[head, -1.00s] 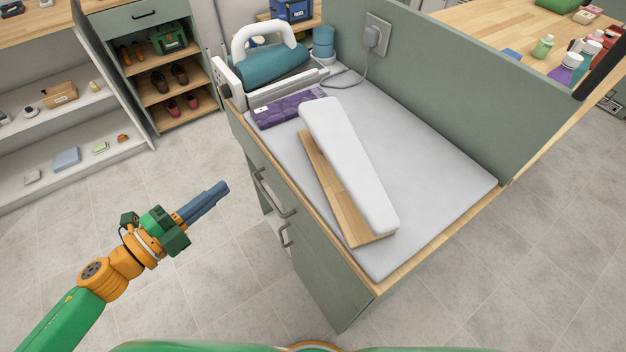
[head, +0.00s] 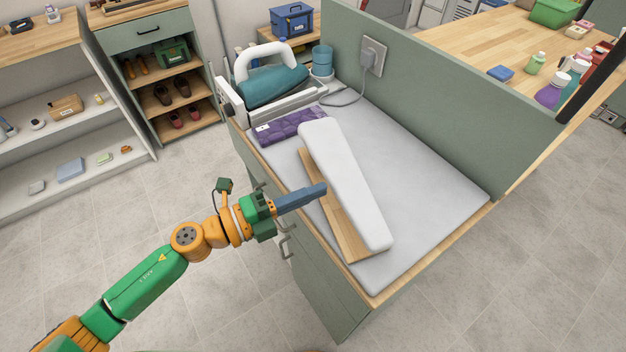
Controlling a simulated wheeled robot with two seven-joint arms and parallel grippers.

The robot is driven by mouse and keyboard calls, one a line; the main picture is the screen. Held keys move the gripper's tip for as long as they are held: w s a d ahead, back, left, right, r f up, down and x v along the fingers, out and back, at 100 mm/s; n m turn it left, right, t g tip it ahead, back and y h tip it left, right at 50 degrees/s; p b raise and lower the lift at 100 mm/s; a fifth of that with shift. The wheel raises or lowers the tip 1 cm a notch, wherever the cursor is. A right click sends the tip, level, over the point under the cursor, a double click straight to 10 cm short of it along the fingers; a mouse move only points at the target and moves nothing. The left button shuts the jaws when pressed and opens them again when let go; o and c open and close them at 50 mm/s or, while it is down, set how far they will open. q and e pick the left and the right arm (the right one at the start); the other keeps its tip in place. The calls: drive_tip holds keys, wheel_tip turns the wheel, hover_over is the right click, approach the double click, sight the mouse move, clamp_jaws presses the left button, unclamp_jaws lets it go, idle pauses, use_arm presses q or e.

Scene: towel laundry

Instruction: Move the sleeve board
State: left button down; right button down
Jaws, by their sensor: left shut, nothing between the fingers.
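The sleeve board has a long white padded top (head: 346,183) above a flat wooden base (head: 347,226). It lies lengthwise on the grey pad (head: 430,190) that covers the counter. My left gripper (head: 322,188) is shut and empty. In the picture its blue fingertips appear just left of the sleeve board, by the wooden base's left edge. I cannot tell if they touch it. My right gripper is out of view.
A purple folded cloth (head: 292,127) lies behind the board. A teal iron with a white handle (head: 272,82) stands at the counter's back left. A green partition (head: 455,100) borders the right side. The pad right of the board is clear.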

sight(326, 176)
use_arm(q)
drive_tip(key=shift+w+d, duration=0.1)
drive_tip(key=shift+w, duration=0.45)
drive_tip(key=shift+w+d, duration=0.1)
drive_tip(key=shift+w, duration=0.15)
drive_tip(key=shift+w+d+r, duration=0.1)
drive_tip(key=shift+w, duration=0.3)
drive_tip(key=shift+w+d+f, duration=0.15)
drive_tip(key=shift+w+f, duration=0.05)
drive_tip(key=shift+w, duration=0.3)
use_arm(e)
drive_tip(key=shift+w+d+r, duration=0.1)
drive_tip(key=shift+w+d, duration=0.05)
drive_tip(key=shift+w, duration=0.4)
use_arm(q)
drive_tip(key=shift+s, duration=0.15)
